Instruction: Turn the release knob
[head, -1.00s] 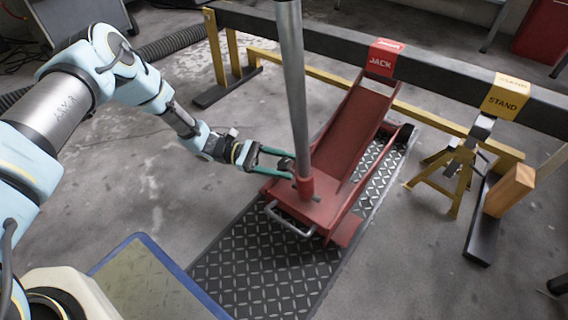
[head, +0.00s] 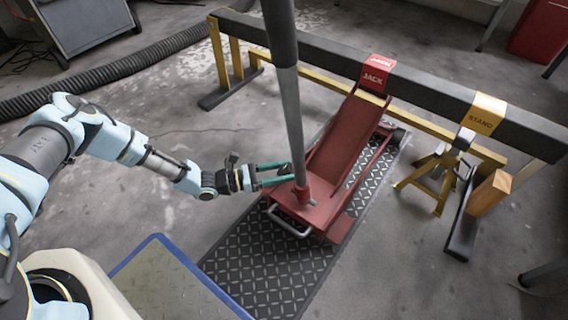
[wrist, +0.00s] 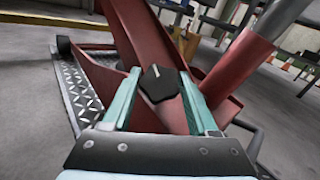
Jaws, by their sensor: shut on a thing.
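The release knob (wrist: 158,84) is black and many-sided with a short white mark on its face. It sits in the wrist view between the two teal fingers of my gripper (wrist: 160,92), which is shut on it. In the head view my gripper (head: 287,173) reaches from the left to the red jack (head: 322,212), close to the foot of its grey handle (head: 290,115). The knob cannot be made out there. In the wrist view the red handle socket (wrist: 238,65) rises at the right of the fingers.
The jack stands on a dark tread-plate mat (head: 265,260). A black beam on yellow legs carries a red JACK label (head: 377,73) and a yellow STAND label (head: 484,113). A yellow stand (head: 437,175) and a wooden block (head: 489,193) are at right. A blue-edged platform (head: 165,285) is in front.

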